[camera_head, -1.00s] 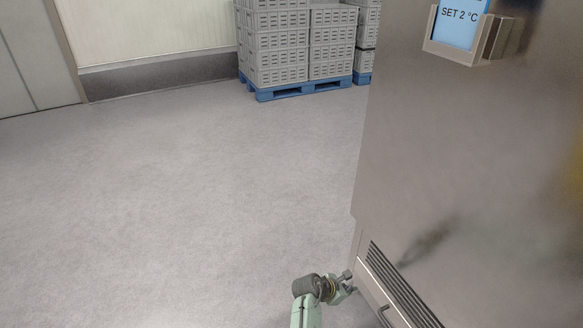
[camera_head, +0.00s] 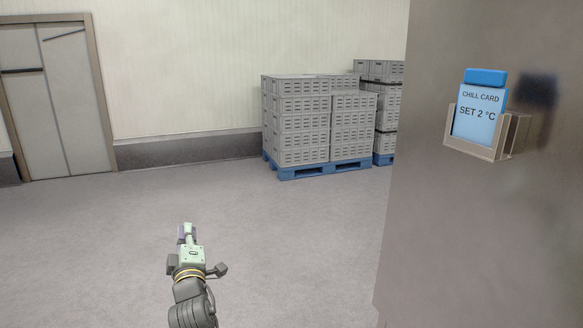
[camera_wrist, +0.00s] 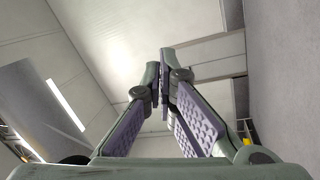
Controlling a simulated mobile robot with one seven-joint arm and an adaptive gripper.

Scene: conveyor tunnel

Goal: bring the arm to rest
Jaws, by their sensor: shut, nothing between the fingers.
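My gripper (camera_head: 185,234) is in the lower left-middle of the head view, raised over open grey floor and well apart from the steel cabinet on the right. In the wrist view my gripper (camera_wrist: 163,88) shows its two purple-padded fingers with their tips together and nothing between them. The wrist view looks up past the fingers at the ceiling and walls.
A steel cabinet face (camera_head: 480,240) fills the right side, with a holder (camera_head: 476,150) carrying a blue chill card (camera_head: 480,112) reading SET 2 °C. Grey crates (camera_head: 300,120) stand on a blue pallet (camera_head: 325,171) by the back wall. A door (camera_head: 60,100) is at left. The floor (camera_head: 270,230) between is clear.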

